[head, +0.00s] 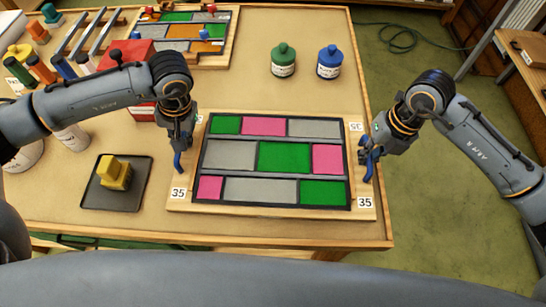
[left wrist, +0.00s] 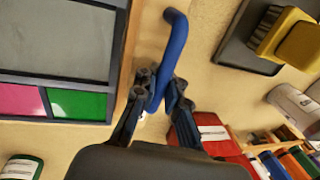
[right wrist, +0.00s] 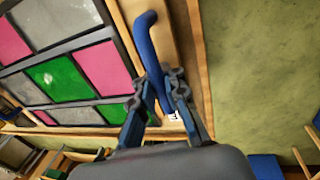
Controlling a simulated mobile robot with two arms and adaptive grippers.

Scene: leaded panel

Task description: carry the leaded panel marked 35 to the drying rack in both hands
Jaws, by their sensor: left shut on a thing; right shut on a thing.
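The leaded panel (head: 272,161) has green, pink and grey panes in dark lead lines. It lies on a wooden board (head: 265,209) with tags marked 35 at its corners. The board looks level, at the front of the bench; I cannot tell whether it is clear of the top. My left gripper (head: 180,160) is at the board's left side, shut on a blue handle (left wrist: 176,50). My right gripper (head: 368,163) is at the right side, shut on another blue handle (right wrist: 152,45). No drying rack can be made out for sure.
The wooden bench (head: 310,25) holds a second panel (head: 180,40) at the back left. A green bottle (head: 284,62) and a blue bottle (head: 330,63) stand behind the board. A dark tray (head: 115,190) with a yellow brush (head: 115,172) lies left. Green floor (head: 440,240) is open right.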

